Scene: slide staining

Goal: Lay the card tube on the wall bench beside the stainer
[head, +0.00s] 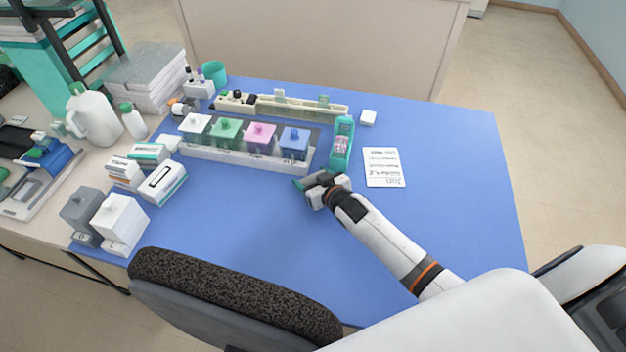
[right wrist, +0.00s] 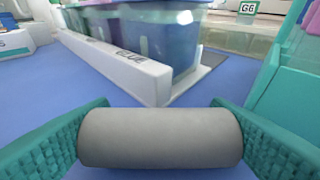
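A plain grey cylinder, which looks like the card tube (right wrist: 160,138), lies crosswise between the teal ribbed fingers of my right gripper (right wrist: 160,125). Its two ends meet the finger pads, and it is above the blue surface. In the head view my right gripper (head: 312,183) is low over the blue table, just in front of the staining jar rack (head: 245,162); the tube is not clearly visible there. My left gripper is out of view. I cannot tell which surface is the wall bench. A teal and black frame (head: 52,50) stands at top left; I cannot tell if it is the stainer.
A teal holder (head: 342,143) stands just beyond the right gripper, with a written card (head: 384,167) to its right. Boxes (head: 162,182), a white jug (head: 94,117) and stacked paper (head: 147,75) crowd the left. A chair (head: 230,295) stands in front. The table's right side is clear.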

